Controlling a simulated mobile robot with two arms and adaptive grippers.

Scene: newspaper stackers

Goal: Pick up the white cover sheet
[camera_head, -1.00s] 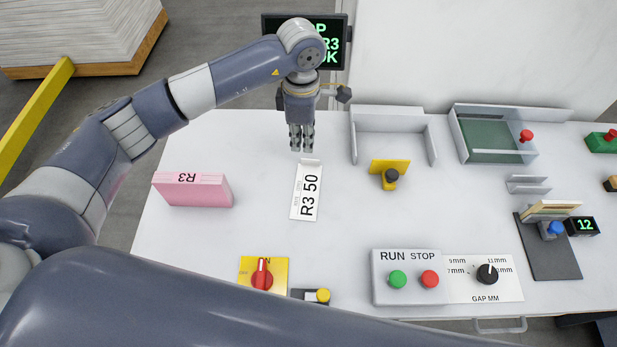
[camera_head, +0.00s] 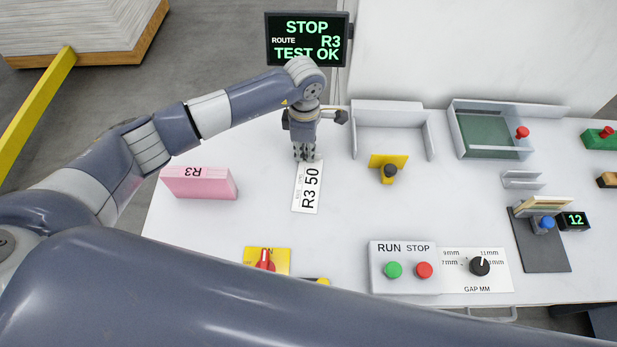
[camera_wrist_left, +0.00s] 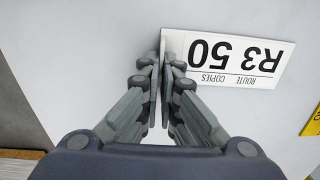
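The white cover sheet (camera_head: 307,190), printed R3 50, lies on the white table right of the pink block. It also shows in the left wrist view (camera_wrist_left: 235,55), with a small white tab at its corner by the fingertips. My left gripper (camera_head: 304,158) points down at the sheet's far end. In the left wrist view its fingertips (camera_wrist_left: 161,68) are close together at the tab, with a narrow gap between the pads. The fingers hide part of the tab, so I cannot tell if they press on it. My right gripper is out of view.
A pink R3 block (camera_head: 198,184) stands left of the sheet. The RUN/STOP box (camera_head: 404,268) is nearer. A screen (camera_head: 307,40) reads STOP, R3, TEST OK.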

